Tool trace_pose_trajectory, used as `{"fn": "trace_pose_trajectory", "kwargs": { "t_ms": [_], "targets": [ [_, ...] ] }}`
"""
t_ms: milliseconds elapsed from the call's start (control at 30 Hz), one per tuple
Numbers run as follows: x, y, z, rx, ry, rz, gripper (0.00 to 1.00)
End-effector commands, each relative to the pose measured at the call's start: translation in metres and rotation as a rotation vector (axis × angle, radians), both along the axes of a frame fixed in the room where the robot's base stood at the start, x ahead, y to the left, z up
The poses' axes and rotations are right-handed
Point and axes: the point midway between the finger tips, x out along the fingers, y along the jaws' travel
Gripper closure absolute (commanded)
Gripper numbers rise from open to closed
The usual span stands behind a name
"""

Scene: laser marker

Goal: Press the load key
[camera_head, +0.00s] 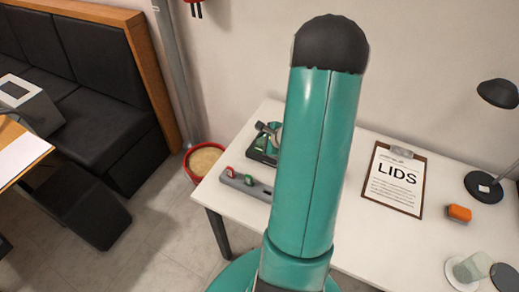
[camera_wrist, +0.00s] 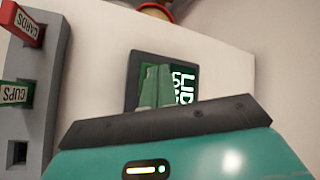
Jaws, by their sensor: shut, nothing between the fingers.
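A dark panel (camera_wrist: 132,80) lies ahead of my gripper in the wrist view. My gripper (camera_wrist: 156,70) appears as two pale green strips close together in front of this panel, shut and empty. I cannot tell whether they touch the panel. The load key cannot be made out for certain; my gripper's body hides the panel's near part. In the head view the dark device (camera_head: 258,155) stands on the table's left part, half hidden by my arm.
A grey holder (camera_head: 258,188) with red CARDS (camera_wrist: 22,22) and green CUPS (camera_wrist: 16,94) tags and one empty socket is beside the device.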

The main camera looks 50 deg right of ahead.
Motion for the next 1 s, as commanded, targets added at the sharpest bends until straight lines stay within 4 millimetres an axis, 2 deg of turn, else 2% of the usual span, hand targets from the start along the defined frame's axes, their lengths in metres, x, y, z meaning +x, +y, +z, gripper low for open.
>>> {"fn": "trace_pose_trajectory", "kwargs": {
  "t_ms": [433, 1000],
  "targets": [
    [0.000, 0.000, 0.040, -0.002, -0.001, 0.000, 1.00],
    [0.000, 0.000, 0.043, 0.000, 0.000, -0.002, 1.00]
  ]
}}
